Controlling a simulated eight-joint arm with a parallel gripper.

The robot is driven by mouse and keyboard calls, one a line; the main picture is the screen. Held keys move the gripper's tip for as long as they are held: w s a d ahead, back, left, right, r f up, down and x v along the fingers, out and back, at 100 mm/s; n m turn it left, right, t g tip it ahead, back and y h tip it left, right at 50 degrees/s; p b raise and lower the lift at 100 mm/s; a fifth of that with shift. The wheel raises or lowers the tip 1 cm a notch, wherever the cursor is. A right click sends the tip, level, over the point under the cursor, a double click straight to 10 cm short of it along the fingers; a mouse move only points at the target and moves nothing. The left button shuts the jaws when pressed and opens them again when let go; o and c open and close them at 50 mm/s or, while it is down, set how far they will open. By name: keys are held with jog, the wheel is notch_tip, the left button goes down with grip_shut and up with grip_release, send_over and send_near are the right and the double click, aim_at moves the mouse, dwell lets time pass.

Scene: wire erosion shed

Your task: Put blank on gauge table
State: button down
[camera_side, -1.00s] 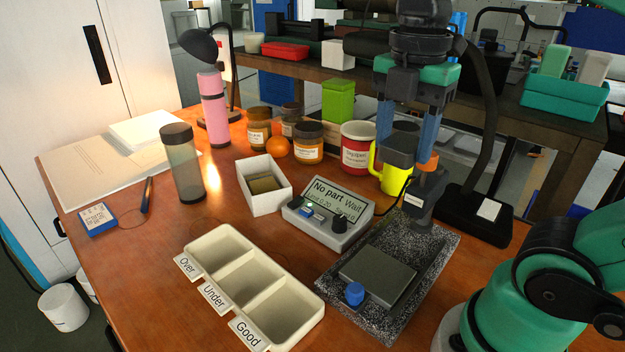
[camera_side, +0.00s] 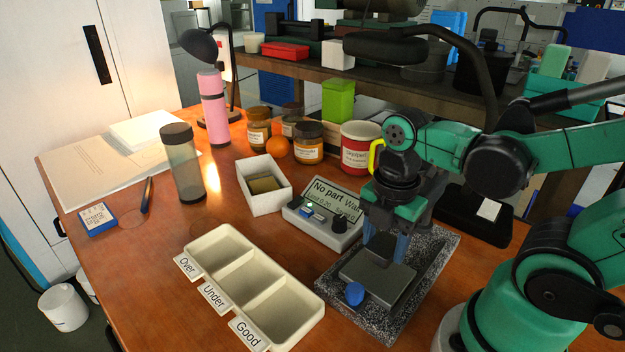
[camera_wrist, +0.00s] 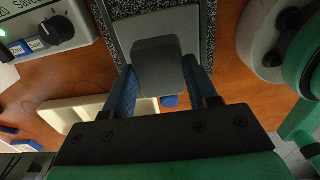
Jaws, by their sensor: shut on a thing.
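My gripper (camera_side: 385,255) is low over the gauge table (camera_side: 362,278), a flat grey plate on a speckled stone base (camera_side: 330,285). In the wrist view the blue fingers of my gripper (camera_wrist: 160,88) are shut on a grey block, the blank (camera_wrist: 157,66). The plate shows around the blank there. I cannot tell whether the blank touches the plate. In the side view the fingers and wrist mostly hide the blank. The gauge display (camera_side: 334,200) reads "No part", with the rest partly covered.
A blue knob (camera_side: 354,293) sits at the plate's front corner. The sorting tray (camera_side: 217,297) marked Over, Under and Good is empty. A white box (camera_side: 264,205) holds more blanks. Jars and a cup stand behind.

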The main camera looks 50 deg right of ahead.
aim_at(385, 244)
jog(key=shift+f, duration=1.75)
jog(key=shift+f, duration=0.15)
jog(key=shift+c, duration=1.3)
grip_release()
